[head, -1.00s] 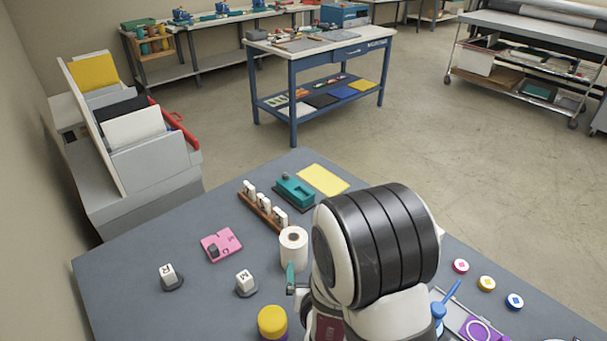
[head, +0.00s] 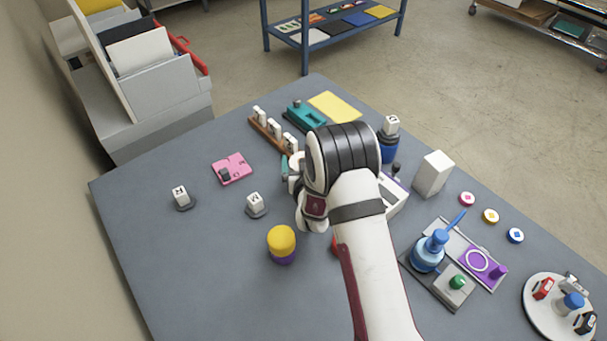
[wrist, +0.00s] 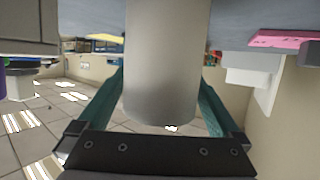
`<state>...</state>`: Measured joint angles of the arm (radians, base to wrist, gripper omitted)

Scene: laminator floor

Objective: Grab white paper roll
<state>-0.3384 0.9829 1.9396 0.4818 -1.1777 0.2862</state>
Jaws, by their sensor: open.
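The white paper roll (wrist: 162,60) stands large in the wrist view, between the two teal fingers of my gripper (wrist: 163,88). The fingers are spread, one on each side of the roll, with gaps beside it near the palm. Contact at the fingertips cannot be told. In the head view my arm hides most of the roll; a pale bit of it (head: 295,159) shows beside a teal finger of my gripper (head: 285,168).
A wooden rack of white stamps (head: 272,135) and a teal device (head: 305,115) lie behind the roll. A pink block (head: 231,168), a white-topped stamp (head: 255,203) and a yellow-topped jar (head: 281,243) are left of my arm. The table's left front is clear.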

